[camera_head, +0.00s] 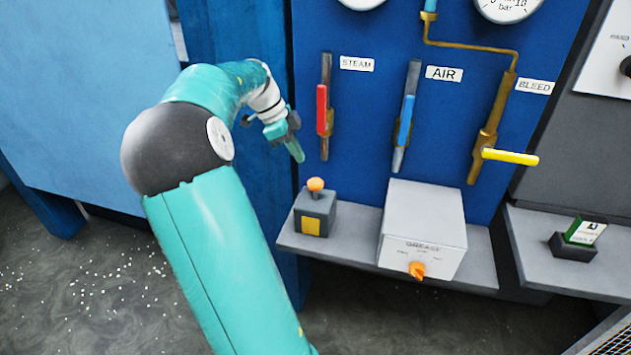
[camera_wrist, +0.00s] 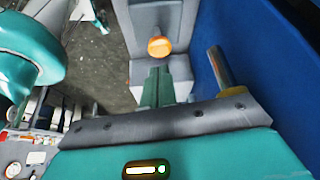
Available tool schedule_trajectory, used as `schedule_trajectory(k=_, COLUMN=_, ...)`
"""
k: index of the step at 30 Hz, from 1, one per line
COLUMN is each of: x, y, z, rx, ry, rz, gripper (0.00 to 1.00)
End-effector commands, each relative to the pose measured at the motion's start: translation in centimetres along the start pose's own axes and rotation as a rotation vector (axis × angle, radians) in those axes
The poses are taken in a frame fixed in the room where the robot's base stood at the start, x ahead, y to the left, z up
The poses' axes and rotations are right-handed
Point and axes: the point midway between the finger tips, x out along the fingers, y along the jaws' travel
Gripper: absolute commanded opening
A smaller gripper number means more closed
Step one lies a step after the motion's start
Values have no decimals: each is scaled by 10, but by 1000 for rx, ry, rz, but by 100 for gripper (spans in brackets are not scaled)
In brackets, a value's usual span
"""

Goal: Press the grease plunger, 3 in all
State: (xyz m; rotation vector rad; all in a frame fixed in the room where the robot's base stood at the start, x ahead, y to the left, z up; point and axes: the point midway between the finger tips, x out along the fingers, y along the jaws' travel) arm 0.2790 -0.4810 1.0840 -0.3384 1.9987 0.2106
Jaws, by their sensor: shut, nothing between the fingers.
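The plunger (camera_head: 315,185) is an orange ball knob on a small dark grey block with a yellow patch, standing at the left end of the grey shelf. The orange knob also shows in the wrist view (camera_wrist: 159,46), just beyond my fingertips. My gripper (camera_head: 297,153) is shut and empty, its fingers pointing down, above and slightly left of the knob, with a gap between them. In the wrist view its closed green fingers (camera_wrist: 156,84) point toward the knob and hide part of the block.
A light grey box marked GREASE (camera_head: 425,230) with an orange dial (camera_head: 417,270) stands right of the plunger. On the blue panel are the red STEAM lever (camera_head: 322,110), blue AIR lever (camera_head: 405,120) and yellow BLEED lever (camera_head: 510,157). The shelf (camera_head: 345,240) is bare between plunger and box.

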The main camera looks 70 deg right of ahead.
Motion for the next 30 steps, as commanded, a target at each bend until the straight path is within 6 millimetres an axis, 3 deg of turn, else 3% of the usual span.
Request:
schedule_trajectory(k=15, x=58, y=1, z=0, rx=0, ry=1, rz=3, gripper=0)
schedule_trajectory(k=30, x=66, y=0, z=0, rx=0, ry=0, rz=2, gripper=0)
